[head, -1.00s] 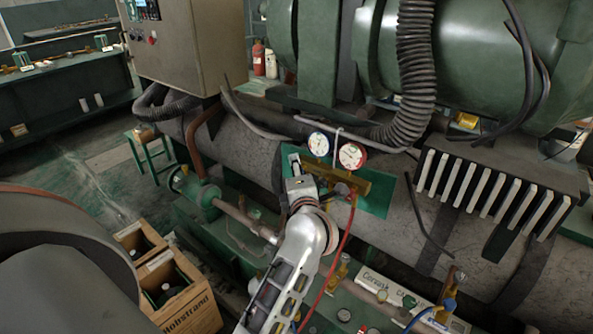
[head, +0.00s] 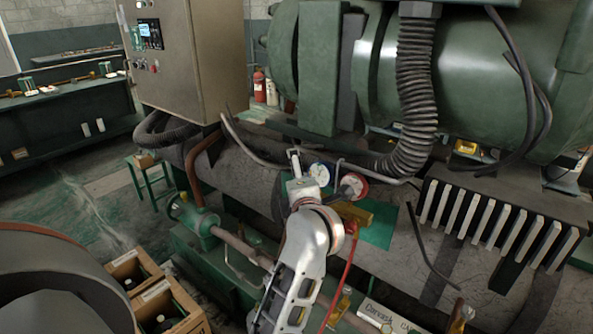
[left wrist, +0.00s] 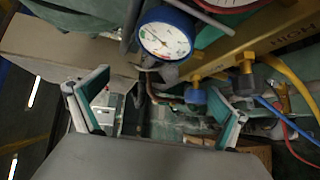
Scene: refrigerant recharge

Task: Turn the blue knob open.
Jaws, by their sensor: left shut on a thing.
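The brass manifold (head: 352,212) carries a blue-rimmed gauge (head: 320,173) and a red-rimmed gauge (head: 354,185). In the left wrist view the blue gauge (left wrist: 165,36) is at the top, with the manifold (left wrist: 255,45) to its right. The blue knob (left wrist: 195,95) shows under the manifold, close to the right fingertip; in the head view my gripper hides it. My left gripper (left wrist: 155,98) is at the manifold's left end, below the blue gauge. Its fingers stand apart, and I cannot make out anything held between them. My right gripper is not in view.
A red hose (head: 348,262) hangs from the manifold; yellow, blue and red hoses show in the left wrist view. A thick corrugated hose (head: 416,85) and a finned block (head: 500,220) are to the right. Wooden crates (head: 165,300) stand at lower left.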

